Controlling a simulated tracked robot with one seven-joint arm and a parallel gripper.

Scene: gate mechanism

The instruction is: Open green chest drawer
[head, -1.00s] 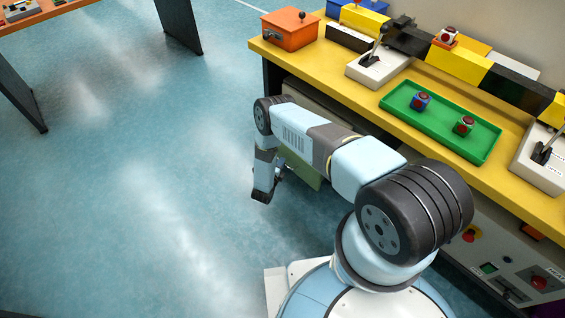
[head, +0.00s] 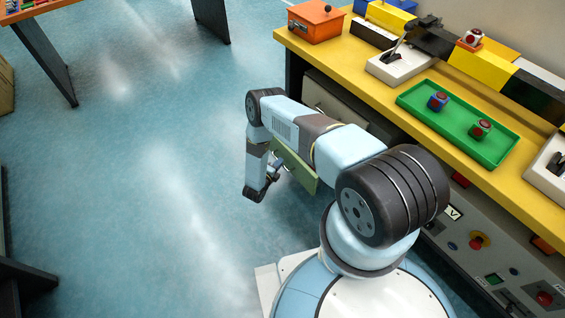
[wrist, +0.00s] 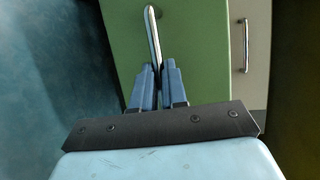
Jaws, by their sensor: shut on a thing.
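The green chest drawer's front shows in the head view (head: 296,168), beside my wrist and partly hidden by my arm. It stands out from under the yellow bench. In the wrist view the green front (wrist: 192,50) fills the middle, with a long metal handle (wrist: 152,32) on it. My gripper (wrist: 158,66) is shut on the near end of this handle. In the head view my gripper (head: 276,164) is small and partly hidden against the green front.
A pale drawer with a metal handle (wrist: 245,45) is right of the green one. The yellow bench (head: 345,70) carries a green tray (head: 428,118) with two cubes, an orange box (head: 316,22) and levers. Blue floor is clear at left. A dark-legged table (head: 45,60) stands at upper left.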

